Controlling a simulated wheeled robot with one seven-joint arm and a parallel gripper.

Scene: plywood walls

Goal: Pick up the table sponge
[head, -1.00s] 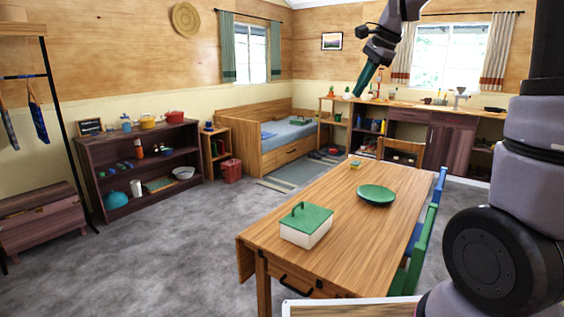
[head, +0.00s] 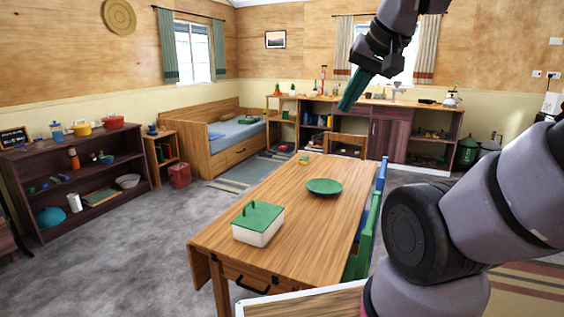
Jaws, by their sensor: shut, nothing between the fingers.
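A small yellow and green block, which looks like the sponge (head: 304,160), lies at the far end of the wooden table (head: 222,234). It is small in the picture, so its details are hard to tell. My gripper (head: 343,107) has green fingers pointing down and left. It is shut and empty, held in the air, and shows above and to the right of the sponge in the picture, apart from it.
A green plate (head: 324,187) and a white box with a green lid (head: 258,224) stand on the table. Chairs (head: 365,240) line its right side, and another chair (head: 347,145) is at its far end. Grey floor (head: 150,235) is free to the left.

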